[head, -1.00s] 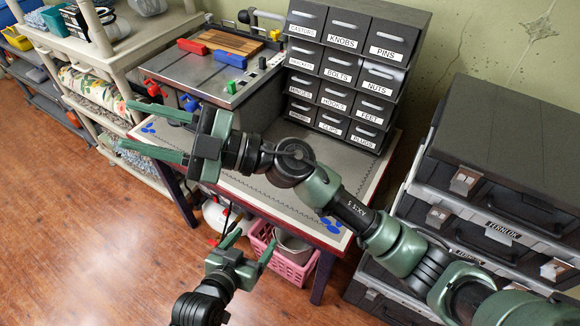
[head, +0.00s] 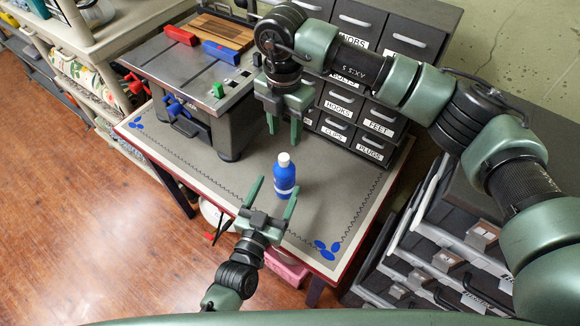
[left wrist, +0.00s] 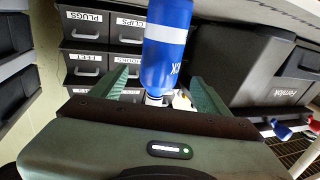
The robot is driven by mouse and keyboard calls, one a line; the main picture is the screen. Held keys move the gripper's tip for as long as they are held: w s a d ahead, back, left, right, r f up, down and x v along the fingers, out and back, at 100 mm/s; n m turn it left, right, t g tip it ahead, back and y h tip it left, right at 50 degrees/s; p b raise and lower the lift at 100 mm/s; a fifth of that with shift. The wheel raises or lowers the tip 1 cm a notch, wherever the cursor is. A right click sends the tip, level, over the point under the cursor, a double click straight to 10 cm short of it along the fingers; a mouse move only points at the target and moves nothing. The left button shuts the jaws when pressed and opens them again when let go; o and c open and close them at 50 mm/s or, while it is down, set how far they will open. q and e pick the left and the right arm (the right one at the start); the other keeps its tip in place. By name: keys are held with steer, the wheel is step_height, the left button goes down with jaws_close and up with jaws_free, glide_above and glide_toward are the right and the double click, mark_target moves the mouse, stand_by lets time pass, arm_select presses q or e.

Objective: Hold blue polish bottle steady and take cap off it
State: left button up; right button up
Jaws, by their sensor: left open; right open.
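The blue polish bottle (head: 284,181) with its white cap (head: 284,158) stands upright on the grey mat of the table. My left gripper (head: 275,188) is open in front of it, its fingers pointing at the bottle. In the left wrist view the blue bottle (left wrist: 166,45) shows between the open fingers of my left gripper (left wrist: 158,78), with the white cap (left wrist: 154,99) low in the picture. I cannot tell whether the fingers touch it. My right gripper (head: 283,127) is open, fingers pointing down, above and behind the cap.
The grey mat (head: 225,185) is mostly bare around the bottle. A labelled drawer cabinet (head: 345,105) stands close behind the right gripper. A metal machine (head: 185,75) stands at the back left. Dark cases (head: 470,235) are stacked at the right.

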mark_target(281, 179)
arm_select(q)
steer(key=shift+w+d+r, duration=0.25)
steer(key=shift+w+r, duration=0.05)
steer(key=shift+w, duration=0.25)
steer(key=x, duration=0.5)
steer(key=shift+f, duration=0.25)
steer(key=shift+r, duration=0.1)
